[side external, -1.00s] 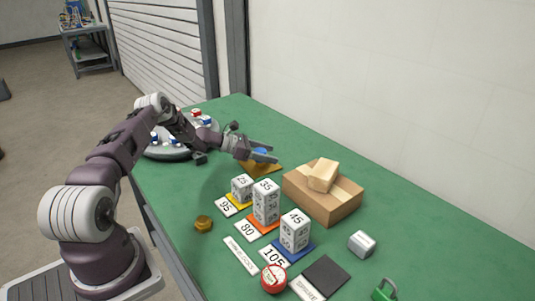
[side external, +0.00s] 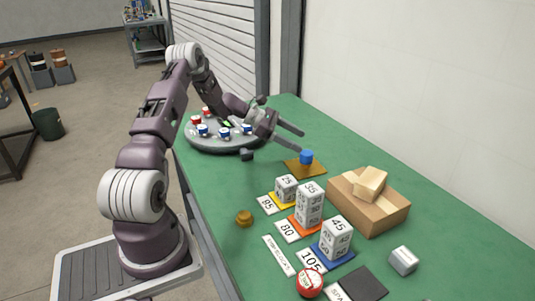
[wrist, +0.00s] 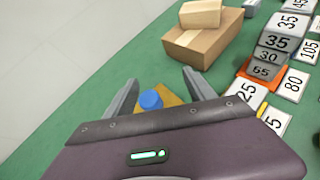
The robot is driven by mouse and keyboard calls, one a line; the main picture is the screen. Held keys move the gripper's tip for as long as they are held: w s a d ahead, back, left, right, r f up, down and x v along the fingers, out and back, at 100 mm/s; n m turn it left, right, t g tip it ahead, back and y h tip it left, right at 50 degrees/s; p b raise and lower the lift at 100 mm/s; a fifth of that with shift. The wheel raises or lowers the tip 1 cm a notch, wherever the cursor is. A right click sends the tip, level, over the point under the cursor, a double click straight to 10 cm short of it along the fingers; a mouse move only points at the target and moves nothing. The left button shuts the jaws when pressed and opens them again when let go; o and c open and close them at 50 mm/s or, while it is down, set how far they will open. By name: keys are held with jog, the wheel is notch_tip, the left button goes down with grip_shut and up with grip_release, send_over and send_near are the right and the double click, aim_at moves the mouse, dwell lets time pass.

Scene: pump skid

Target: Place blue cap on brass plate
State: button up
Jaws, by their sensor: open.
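The blue cap (side external: 306,157) rests on the brass plate (side external: 293,169), toward the plate's far right part, on the green table. In the wrist view the blue cap (wrist: 150,99) and part of the brass plate (wrist: 173,96) show between the fingers; the rest of the plate is hidden behind my gripper's body. My gripper (side external: 303,141) is open and empty, raised above and behind the cap, with its fingers apart from it. Its two spread fingers also show in the wrist view (wrist: 160,82).
A round grey tray (side external: 215,148) with red and blue capped items stands behind the plate. Numbered block stacks (side external: 309,205) and cardboard boxes (side external: 367,203) stand to the right and front. A brass knob (side external: 244,218), red round item (side external: 309,283) and grey block (side external: 403,260) lie nearer.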

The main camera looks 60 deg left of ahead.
jog(key=s+d+r+m+g+y, duration=0.1)
jog(key=s+d+r+m+g, duration=0.25)
jog(key=d+r+m, duration=0.55)
jog(key=s+d+r+m+g, duration=0.35)
jog(key=d+r, duration=0.35)
jog(key=d, duration=0.6)
jog(key=s+d+r+m+y, duration=0.2)
jog(key=s+d+m, duration=0.3)
jog(key=s, duration=0.4)
jog(key=s+d+r+m+y, duration=0.25)
jog(key=s+d+m, duration=0.2)
jog(key=s, duration=0.45)
jog(key=s+a+f+m+t+y, duration=0.1)
jog(key=s+m+t+y, duration=0.1)
jog(key=s+m, duration=0.3)
jog(key=s, duration=0.2)
jog(key=shift+s+a+f, duration=0.15)
jog(key=shift+s+f, duration=0.05)
jog(key=shift+s, duration=0.15)
